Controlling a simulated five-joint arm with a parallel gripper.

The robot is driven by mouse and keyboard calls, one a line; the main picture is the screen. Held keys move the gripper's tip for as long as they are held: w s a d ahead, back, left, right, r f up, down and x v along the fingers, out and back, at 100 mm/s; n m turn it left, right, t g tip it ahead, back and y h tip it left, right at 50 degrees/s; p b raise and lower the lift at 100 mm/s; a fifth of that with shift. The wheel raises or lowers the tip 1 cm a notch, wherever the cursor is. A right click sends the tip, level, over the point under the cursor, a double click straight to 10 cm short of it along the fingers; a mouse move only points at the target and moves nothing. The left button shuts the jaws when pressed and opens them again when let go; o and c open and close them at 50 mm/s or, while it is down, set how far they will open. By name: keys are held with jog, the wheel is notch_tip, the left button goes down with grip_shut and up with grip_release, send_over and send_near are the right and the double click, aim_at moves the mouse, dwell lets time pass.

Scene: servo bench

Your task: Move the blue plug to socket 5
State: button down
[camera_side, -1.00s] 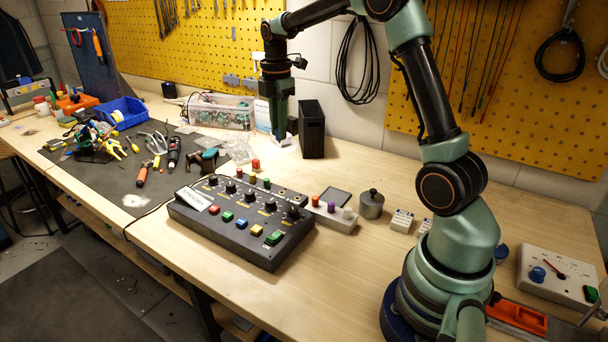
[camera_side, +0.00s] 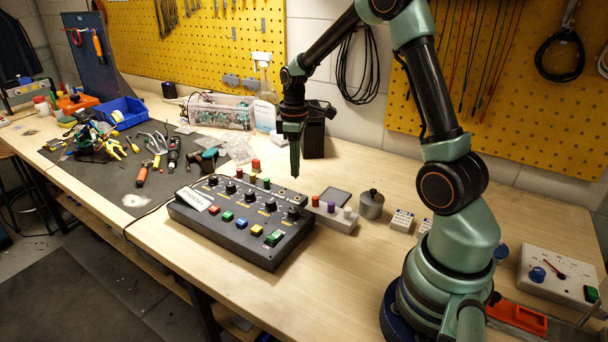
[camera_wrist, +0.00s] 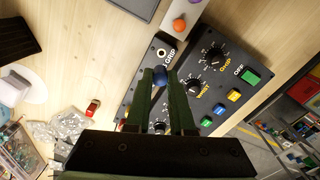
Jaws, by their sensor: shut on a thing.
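My gripper (camera_side: 295,172) is above the back right part of the dark control box (camera_side: 240,244). In the wrist view my gripper (camera_wrist: 161,82) is shut on the blue plug (camera_wrist: 161,73), which sits between the fingertips. Just beyond the plug in that view is an empty round socket with a pale rim (camera_wrist: 161,52), beside the "GRIP" label. The socket's number cannot be read. The plug is too small and dark to make out in the side view, and its height above the box is unclear.
A pale block (camera_side: 343,226) with red, purple and white pegs stands at the box's right end. A metal cylinder (camera_side: 371,204) is behind it. Black knobs rise from the box top.

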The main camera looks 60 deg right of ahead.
jog(key=shift+s+f+m, duration=0.25)
jog(key=shift+f+m, duration=0.05)
jog(key=shift+f, duration=2.25)
jog(key=shift+f, duration=0.95)
dwell(2.2)
jog(key=c, duration=0.7)
grip_release()
jog(key=shift+r, duration=3.5)
